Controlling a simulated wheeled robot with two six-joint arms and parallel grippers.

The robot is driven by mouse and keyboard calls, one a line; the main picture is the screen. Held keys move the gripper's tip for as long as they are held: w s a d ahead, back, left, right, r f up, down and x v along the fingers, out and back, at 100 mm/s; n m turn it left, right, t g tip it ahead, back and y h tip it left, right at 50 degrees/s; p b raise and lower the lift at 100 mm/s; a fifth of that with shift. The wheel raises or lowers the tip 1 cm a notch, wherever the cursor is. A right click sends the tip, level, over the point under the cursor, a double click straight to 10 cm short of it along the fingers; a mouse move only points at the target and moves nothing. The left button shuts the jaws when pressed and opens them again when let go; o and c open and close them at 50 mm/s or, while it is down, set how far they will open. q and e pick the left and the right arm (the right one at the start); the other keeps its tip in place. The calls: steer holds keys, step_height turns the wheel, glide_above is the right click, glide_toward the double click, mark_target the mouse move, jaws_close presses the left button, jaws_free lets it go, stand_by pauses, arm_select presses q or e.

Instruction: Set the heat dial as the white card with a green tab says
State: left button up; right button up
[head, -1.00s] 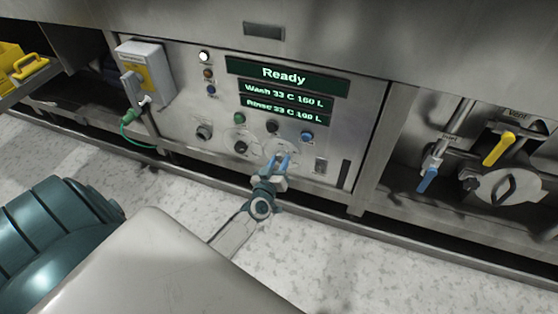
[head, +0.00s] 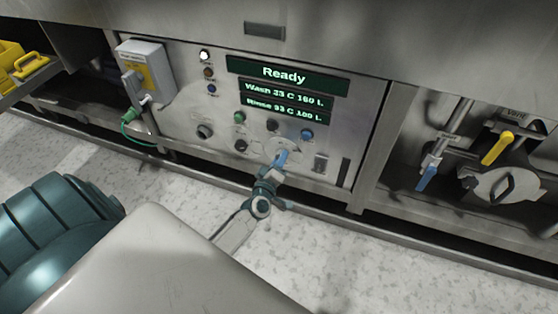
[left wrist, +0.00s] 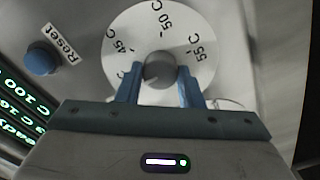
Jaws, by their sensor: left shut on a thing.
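The heat dial is a round white plate (left wrist: 150,38) in the left wrist view, printed 45 C, 50 C and 55 C, with a dark grey round knob (left wrist: 160,68) at its middle. My left gripper (left wrist: 160,80) has a blue fingertip on each side of the knob and is shut on it. In the head view my left gripper (head: 281,157) reaches the lower part of the panel and hides most of the dial. I cannot make out a pointer on the knob. No white card with a green tab shows. My right gripper is not in view.
The panel has a green display reading Ready (head: 284,74), with Wash and Rinse lines below. A blue Reset button (left wrist: 42,58) is beside the dial. Several other knobs, a switch box (head: 143,72), and blue (head: 427,178) and yellow (head: 498,148) valve handles are nearby.

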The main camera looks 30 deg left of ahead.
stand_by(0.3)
arm_select(q)
steer(key=o, duration=1)
steer(key=shift+s, duration=0.15)
steer(key=p+v, duration=0.1)
steer(key=v, duration=0.9)
steer(key=shift+s, duration=0.25)
steer(key=shift+d, duration=0.15)
